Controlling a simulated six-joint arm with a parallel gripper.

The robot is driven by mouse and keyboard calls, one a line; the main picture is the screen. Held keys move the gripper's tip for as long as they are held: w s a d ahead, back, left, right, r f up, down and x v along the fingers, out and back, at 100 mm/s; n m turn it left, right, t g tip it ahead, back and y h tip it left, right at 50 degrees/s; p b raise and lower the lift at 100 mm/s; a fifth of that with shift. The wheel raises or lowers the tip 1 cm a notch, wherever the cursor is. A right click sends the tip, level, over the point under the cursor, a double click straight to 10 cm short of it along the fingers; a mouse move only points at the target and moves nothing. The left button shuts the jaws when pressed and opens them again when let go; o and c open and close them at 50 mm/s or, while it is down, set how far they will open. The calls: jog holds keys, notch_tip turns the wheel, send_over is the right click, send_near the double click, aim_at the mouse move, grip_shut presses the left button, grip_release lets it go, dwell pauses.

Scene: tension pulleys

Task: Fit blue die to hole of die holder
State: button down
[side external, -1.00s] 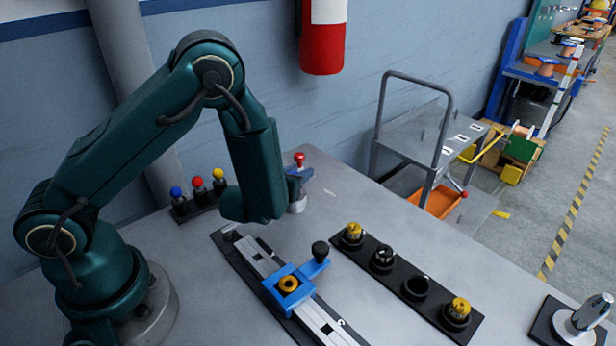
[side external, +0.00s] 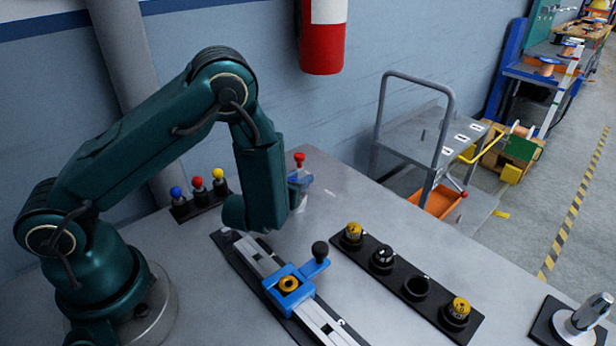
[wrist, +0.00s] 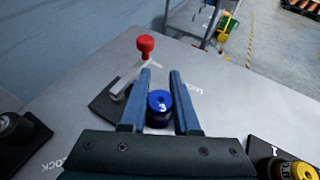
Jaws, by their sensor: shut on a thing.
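In the wrist view, the blue die (wrist: 160,104), a short cylinder with a white 3 on top, stands between the two fingers of my gripper (wrist: 160,76). My gripper is shut on it. In the side view, my gripper (side external: 302,180) is mostly hidden behind my arm, low over the far part of the table, and the blue die cannot be made out. A red-knobbed lever (wrist: 146,46) on a black plate (wrist: 108,106) stands just beyond the fingers.
A black rack (side external: 412,305) with yellow-topped and black pieces lies at right. A blue carriage (side external: 287,298) with a yellow ring sits on a rail. Blue, red and yellow knobs (side external: 198,184) stand at the back left. Bare table lies between rack and lever.

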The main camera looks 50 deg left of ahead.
jog(key=shift+f, duration=0.35)
jog(key=shift+f, duration=0.1)
jog(key=c, duration=0.6)
grip_release()
jog(key=shift+o, duration=0.2)
jog(key=shift+s, duration=0.1)
jog(key=shift+v, duration=2.55)
jog(key=shift+d, duration=0.1)
